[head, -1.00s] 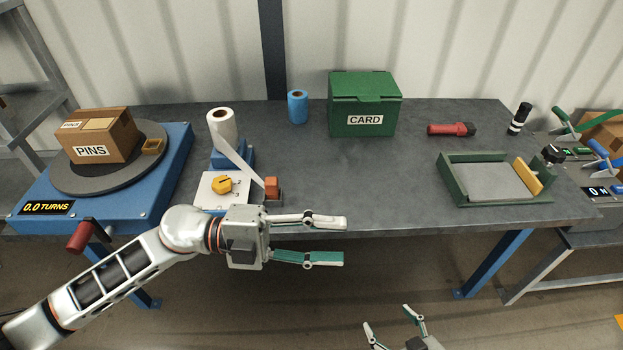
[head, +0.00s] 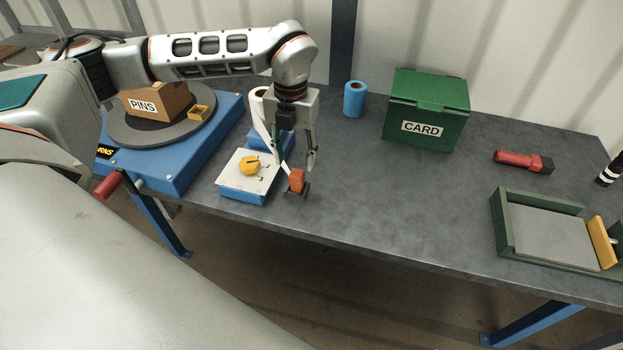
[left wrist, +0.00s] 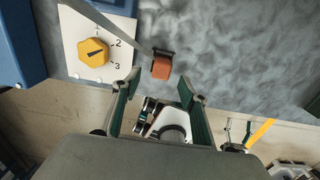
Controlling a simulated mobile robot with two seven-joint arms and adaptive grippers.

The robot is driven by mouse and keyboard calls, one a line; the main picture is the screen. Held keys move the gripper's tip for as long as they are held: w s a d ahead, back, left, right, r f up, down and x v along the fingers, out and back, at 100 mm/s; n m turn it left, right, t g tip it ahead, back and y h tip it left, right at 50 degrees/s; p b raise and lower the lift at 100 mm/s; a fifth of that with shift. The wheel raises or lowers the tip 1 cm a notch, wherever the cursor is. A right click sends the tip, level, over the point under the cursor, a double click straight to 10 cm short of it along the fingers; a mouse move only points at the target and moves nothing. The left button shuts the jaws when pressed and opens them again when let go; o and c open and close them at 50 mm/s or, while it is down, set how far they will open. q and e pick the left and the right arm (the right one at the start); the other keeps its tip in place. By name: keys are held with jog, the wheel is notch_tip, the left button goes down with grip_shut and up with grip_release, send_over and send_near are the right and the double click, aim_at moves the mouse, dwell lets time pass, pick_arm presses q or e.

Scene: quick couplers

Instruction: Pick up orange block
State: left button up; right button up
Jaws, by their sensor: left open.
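The orange block (head: 297,179) sits on a small dark holder near the table's front edge, just right of the white dial plate. It also shows in the left wrist view (left wrist: 162,68), beyond my fingertips. My left gripper (head: 298,165) points down over the table, close above and behind the block in the head view. In the left wrist view the left gripper (left wrist: 158,85) is open, with the block lined up between its fingers but ahead of them. Nothing is between the fingers. My right gripper is not clearly seen in the head view.
A blue device with a yellow dial (head: 250,166) and pale strip stands left of the block. The turntable (head: 120,135) carries the PINS box (head: 158,102). A blue roll (head: 355,98), green CARD box (head: 428,112), red torch (head: 520,161) and green tray (head: 497,215) lie right; mid-table is clear.

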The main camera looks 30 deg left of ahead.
aim_at(297, 173)
pick_arm(q)
notch_tip(297, 173, down, 2)
jog(key=shift+s, duration=0.15)
jog(key=shift+d+f, duration=0.15)
jog(key=shift+f, duration=2.5)
jog(key=c, duration=1.2)
